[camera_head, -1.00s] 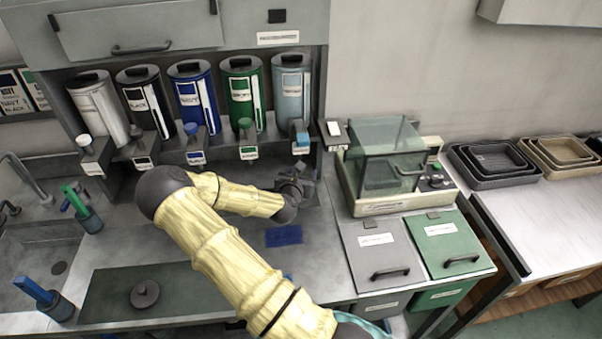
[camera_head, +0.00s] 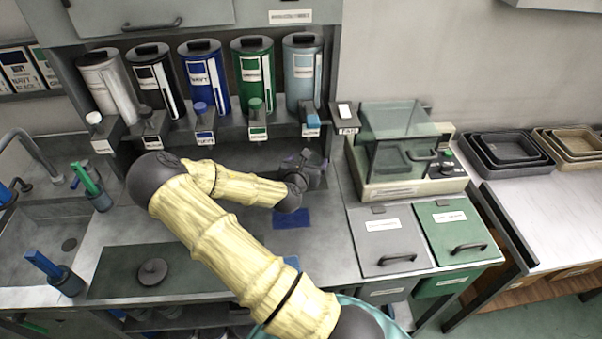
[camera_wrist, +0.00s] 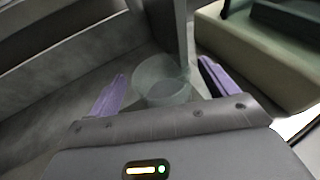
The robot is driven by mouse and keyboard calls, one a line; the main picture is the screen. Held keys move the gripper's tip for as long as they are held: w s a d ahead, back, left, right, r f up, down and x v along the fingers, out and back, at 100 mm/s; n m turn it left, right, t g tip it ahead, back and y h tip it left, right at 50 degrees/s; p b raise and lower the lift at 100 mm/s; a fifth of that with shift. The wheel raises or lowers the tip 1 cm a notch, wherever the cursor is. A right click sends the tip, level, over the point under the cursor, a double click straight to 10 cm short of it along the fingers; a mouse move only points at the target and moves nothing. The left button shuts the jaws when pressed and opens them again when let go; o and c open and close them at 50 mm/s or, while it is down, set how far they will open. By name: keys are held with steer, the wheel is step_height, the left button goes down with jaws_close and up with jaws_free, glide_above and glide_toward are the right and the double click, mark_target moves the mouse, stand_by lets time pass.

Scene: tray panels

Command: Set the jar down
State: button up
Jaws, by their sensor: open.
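The jar (camera_wrist: 163,90) is a clear, see-through vessel in the wrist view, standing on the grey work surface below the dispensers. My gripper (camera_wrist: 163,68) has its two purple fingers spread, one on each side of the jar. A gap shows between the jar and each finger. In the head view my gripper (camera_head: 311,168) is low at the back of the counter, under the light-blue dispenser, and the jar cannot be made out there.
Several dispenser cylinders (camera_head: 253,75) stand behind my gripper. A blue mat (camera_head: 292,218) lies in front of it. A glass-hooded machine (camera_head: 400,150) stands close to its right. Grey (camera_head: 385,240) and green (camera_head: 452,228) lidded bins are at front right.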

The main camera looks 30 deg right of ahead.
steer(key=b+v, duration=0.1)
steer(key=v, duration=0.7)
steer(key=shift+s+a, duration=0.2)
